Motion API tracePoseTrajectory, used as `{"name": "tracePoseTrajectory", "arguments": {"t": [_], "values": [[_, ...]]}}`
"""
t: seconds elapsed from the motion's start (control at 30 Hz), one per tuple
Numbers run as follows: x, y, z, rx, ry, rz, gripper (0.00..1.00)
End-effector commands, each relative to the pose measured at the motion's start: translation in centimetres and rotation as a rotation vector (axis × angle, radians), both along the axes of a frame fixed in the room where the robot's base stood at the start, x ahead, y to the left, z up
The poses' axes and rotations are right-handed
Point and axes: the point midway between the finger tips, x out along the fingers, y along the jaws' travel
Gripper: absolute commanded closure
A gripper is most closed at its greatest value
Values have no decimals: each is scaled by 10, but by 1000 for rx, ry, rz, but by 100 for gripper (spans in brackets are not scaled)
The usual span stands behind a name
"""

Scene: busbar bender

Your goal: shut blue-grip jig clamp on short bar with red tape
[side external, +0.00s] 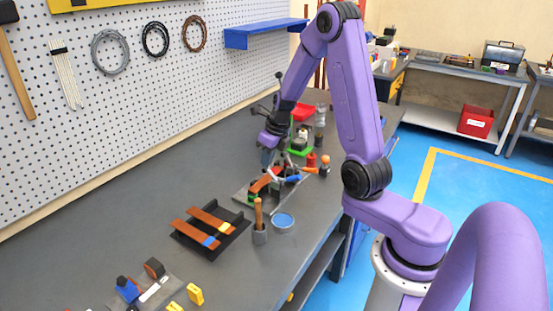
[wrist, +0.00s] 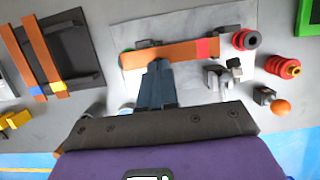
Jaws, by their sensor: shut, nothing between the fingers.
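The short copper bar with red tape (wrist: 180,51) lies across the pale jig plate (wrist: 133,80) in the wrist view; its red band is near the right end. In the side view the bar (side external: 262,181) is partly hidden. A blue grip (side external: 292,178) shows at the jig's right side; I cannot tell the clamp's exact position. A grey metal clamp part (wrist: 222,77) stands below the red tape in the wrist view; no blue shows on it there. My gripper (wrist: 158,68) is shut and empty, fingertips at the bar's near edge; contact cannot be told. It is above the jig in the side view (side external: 267,160).
A black rack (side external: 181,239) holds bars with blue and yellow tape. A wooden-handled tool in a cup (side external: 260,235) and a blue-topped tin (side external: 283,222) stand in front. A red spool (wrist: 283,66) and an orange ball knob (wrist: 280,107) stand right of the jig.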

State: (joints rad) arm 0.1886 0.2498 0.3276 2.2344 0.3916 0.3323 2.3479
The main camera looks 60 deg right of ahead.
Motion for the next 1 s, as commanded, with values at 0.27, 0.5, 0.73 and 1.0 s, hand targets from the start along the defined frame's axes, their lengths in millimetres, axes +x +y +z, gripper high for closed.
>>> {"name": "tracePoseTrajectory", "arguments": {"t": [0.27,0.5,0.73,1.0], "values": [[18,0,-13,1,2,0,100],[30,0,-25,0,1,-1,100],[36,0,-34,0,1,-1,100],[39,0,-41,0,0,1,100]]}}
